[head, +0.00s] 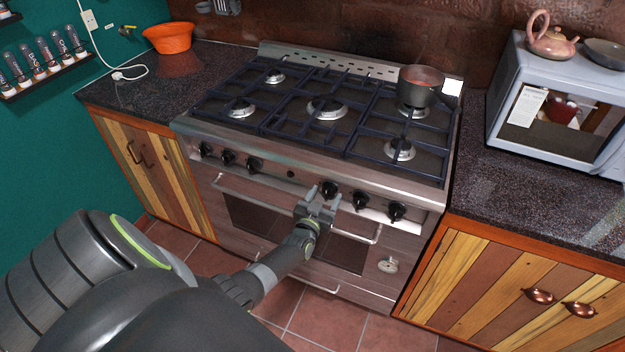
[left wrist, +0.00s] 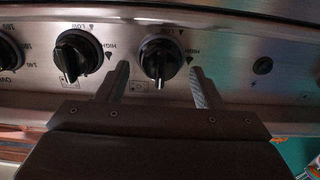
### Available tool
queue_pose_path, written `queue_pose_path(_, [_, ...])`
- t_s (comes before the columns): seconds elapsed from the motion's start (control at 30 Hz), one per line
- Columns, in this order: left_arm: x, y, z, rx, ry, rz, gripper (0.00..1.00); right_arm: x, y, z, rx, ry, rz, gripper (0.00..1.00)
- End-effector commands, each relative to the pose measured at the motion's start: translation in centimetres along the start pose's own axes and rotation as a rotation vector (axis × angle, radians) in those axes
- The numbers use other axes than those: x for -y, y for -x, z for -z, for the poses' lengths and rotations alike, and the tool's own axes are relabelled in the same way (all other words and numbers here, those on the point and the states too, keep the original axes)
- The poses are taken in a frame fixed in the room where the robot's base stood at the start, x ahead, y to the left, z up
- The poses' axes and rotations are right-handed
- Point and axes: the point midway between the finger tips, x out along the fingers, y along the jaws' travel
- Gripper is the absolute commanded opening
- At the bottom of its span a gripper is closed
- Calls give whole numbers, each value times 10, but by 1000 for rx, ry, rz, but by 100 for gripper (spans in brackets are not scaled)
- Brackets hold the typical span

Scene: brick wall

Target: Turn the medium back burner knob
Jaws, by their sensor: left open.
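The stove (head: 310,150) has a row of black knobs along its front panel. My left gripper (head: 318,204) is open in front of the panel, at the knob (head: 329,189) just right of the small round button. In the left wrist view the fingers of my left gripper (left wrist: 160,68) lie on either side of this knob (left wrist: 160,57), with a gap on both sides. The knob's white-tipped pointer faces down in that view. I cannot read a burner name for it. My right gripper is not in view.
A dark pot (head: 420,88) stands on the back right burner. Two more knobs (head: 360,201) (head: 397,211) sit right of the gripper. The oven door handle (head: 262,193) runs below the panel. A microwave (head: 550,105) stands on the right counter, an orange bowl (head: 167,40) on the left.

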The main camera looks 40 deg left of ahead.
Motion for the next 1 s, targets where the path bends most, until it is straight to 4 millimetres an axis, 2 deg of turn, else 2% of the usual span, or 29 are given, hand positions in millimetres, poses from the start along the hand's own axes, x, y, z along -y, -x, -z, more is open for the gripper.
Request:
queue_pose_path(0.27, [0, 51, 1, 1, 2, 1, 61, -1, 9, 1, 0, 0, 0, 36])
queue_pose_path(0.7, [0, 139, -1, 2, 1, 1, 61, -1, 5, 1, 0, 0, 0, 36])
queue_pose_path(0.83, [0, 155, -2, 2, 0, 1, 61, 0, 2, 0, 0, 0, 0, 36])
queue_pose_path(1.0, [0, 165, 0, 1, 0, 0, 61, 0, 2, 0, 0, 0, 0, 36])
